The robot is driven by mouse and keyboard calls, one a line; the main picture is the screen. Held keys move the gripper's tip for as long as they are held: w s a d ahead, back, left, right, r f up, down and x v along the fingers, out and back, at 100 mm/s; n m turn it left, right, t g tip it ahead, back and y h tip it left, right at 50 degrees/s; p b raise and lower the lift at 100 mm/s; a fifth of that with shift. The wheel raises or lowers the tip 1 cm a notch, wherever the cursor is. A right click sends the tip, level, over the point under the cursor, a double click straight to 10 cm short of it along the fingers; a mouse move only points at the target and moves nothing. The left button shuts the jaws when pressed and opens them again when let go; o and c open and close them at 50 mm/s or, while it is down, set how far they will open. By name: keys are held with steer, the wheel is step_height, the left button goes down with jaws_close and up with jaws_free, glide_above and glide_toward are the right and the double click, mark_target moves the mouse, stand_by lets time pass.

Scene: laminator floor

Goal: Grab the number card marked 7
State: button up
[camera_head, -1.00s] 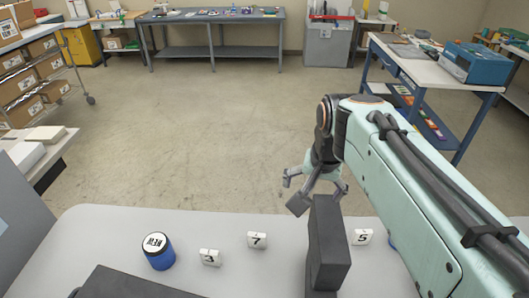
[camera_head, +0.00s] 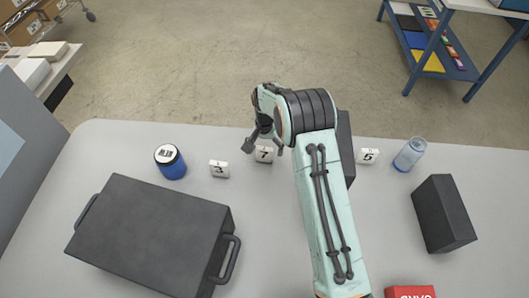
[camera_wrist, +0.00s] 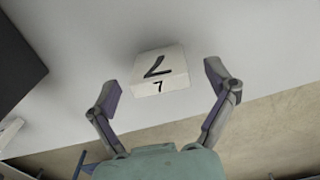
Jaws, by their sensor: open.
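The number card marked 7 (camera_head: 264,155) is a small white block standing on the grey table near its far edge. In the wrist view the card (camera_wrist: 160,72) shows a 7 on two faces and lies ahead of and between my fingertips. My gripper (camera_head: 262,146) is just above and beside the card in the head view, with its arm over the table. In the wrist view my gripper (camera_wrist: 172,88) is open, with a finger on each side and no visible contact with the card.
Card 3 (camera_head: 219,169) and a blue jar (camera_head: 170,161) stand left of card 7. A dark upright block (camera_head: 345,150), card 5 (camera_head: 367,156) and a clear bluish bottle (camera_head: 410,154) stand right. A dark case (camera_head: 150,235), black block (camera_head: 443,214) and red box (camera_head: 410,292) lie nearer.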

steer(key=shift+f, duration=0.5)
steer(key=c, duration=1.2)
